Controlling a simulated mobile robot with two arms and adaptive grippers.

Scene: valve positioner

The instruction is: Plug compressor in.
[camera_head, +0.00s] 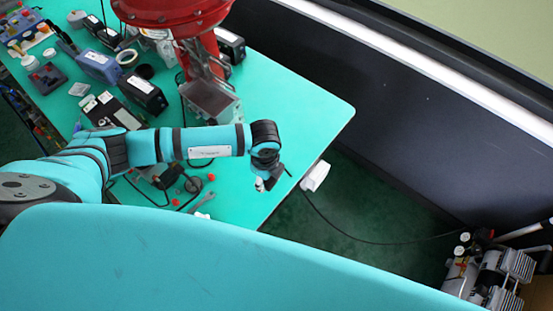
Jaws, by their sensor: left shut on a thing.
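The compressor (490,277), grey with a ribbed motor, stands on the floor at the lower right, partly cut off by the frame. A black cable (375,241) runs from near it along the floor, up toward a white block (315,176) beside the table's right edge. I cannot tell whether the block is a socket or how the cable ends there. My left gripper (268,182) points down over the table's right edge, left of the white block and apart from it. It is shut on a small whitish thing (260,184), mostly hidden. My right gripper is not in view.
The teal table (290,105) holds a red valve actuator (180,14), several dark and blue boxes, and tools under my left arm. A dark wall (400,125) stands behind the table. Green floor lies between table and compressor.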

